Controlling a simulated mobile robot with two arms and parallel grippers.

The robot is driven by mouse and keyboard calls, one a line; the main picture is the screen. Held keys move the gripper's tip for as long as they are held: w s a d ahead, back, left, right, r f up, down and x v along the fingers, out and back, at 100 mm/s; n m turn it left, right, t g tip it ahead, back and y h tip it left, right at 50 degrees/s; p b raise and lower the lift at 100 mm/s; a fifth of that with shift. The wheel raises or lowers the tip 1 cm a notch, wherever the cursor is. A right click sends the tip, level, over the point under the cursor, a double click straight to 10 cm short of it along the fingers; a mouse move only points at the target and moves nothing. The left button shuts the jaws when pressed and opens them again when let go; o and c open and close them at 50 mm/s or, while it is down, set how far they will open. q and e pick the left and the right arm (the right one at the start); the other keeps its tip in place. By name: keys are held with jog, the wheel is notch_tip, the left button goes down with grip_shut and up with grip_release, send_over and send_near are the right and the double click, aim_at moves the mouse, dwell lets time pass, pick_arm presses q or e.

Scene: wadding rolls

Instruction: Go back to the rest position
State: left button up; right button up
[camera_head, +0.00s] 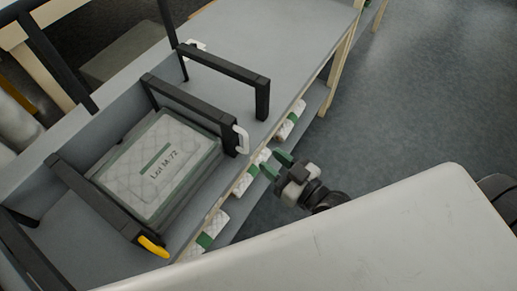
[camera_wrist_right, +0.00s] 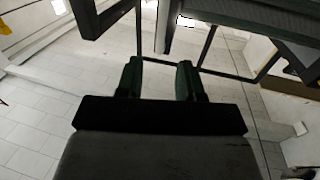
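My right gripper (camera_head: 277,165) is beside the front edge of the grey workbench (camera_head: 300,40), over the floor side. Its two green fingers are apart with nothing between them. The right wrist view also shows these fingers (camera_wrist_right: 160,82) apart and empty. My left gripper is not in view in the head view.
A wadding pack labelled "Lot M-72" (camera_head: 158,165) lies on the bench between black frames (camera_head: 190,100). One has a yellow clip (camera_head: 153,246), one a white clip (camera_head: 242,139). Green-banded rolls (camera_head: 245,178) sit on a lower shelf. Floor (camera_head: 420,90) at right is clear.

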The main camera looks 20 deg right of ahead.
jog(key=shift+v, duration=0.95)
jog(key=s+d+f+m+g+h, duration=0.1)
jog(key=d+f+g+h, duration=0.1)
jog(key=f, duration=0.8)
jog(key=s+d+f+g+h, duration=0.2)
jog(key=d+f, duration=0.1)
jog(key=f, duration=0.7)
jog(key=s+d+f+m+g+h, duration=0.1)
jog(key=d+f+g+h, duration=0.15)
jog(key=f, duration=0.75)
jog(key=s+f+g+h, duration=0.1)
jog(key=s+f+g, duration=0.3)
jog(key=s+f, duration=0.4)
jog(key=s+f+m+g+p, duration=0.1)
jog(key=s+f+g, duration=0.3)
jog(key=s+f, duration=0.4)
jog(key=s, duration=0.6)
jog(key=shift+d+f+h, duration=0.15)
jog(key=shift+h, duration=0.2)
jog(key=shift+o, duration=0.2)
jog(key=shift+g, duration=0.25)
